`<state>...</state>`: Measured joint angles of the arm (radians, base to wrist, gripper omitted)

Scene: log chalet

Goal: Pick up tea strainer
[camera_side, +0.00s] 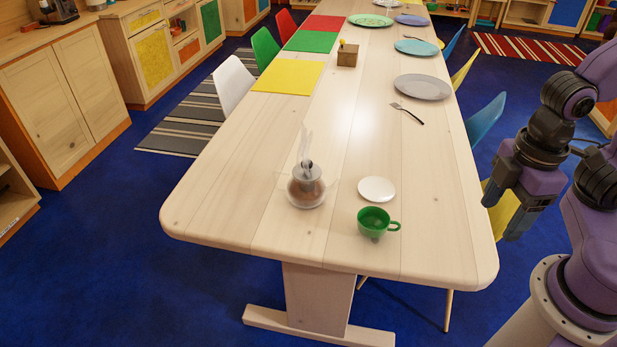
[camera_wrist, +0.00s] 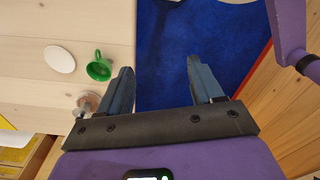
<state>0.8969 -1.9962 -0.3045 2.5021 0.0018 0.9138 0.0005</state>
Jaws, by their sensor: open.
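A clear glass vessel (camera_side: 305,188) with brownish contents and a dark knob stands near the table's near end. A thin pale upright piece rises above it. I cannot make out a separate tea strainer; it may be part of this vessel. In the wrist view the vessel (camera_wrist: 88,101) shows small, left of my fingers. A green cup (camera_side: 372,223) stands to its right, and a white saucer (camera_side: 376,189) lies behind the cup. My gripper (camera_side: 500,220) is open and empty beyond the table's right edge, well apart from these things. In the wrist view the open fingers (camera_wrist: 160,66) have blue floor between them.
The wooden table (camera_side: 300,237) has clear room around the vessel. A fork (camera_side: 407,113) and grey plate (camera_side: 422,87) lie farther back, with a small wooden box (camera_side: 347,54). A blue chair (camera_side: 486,118) and a yellow one stand along the right edge near my arm.

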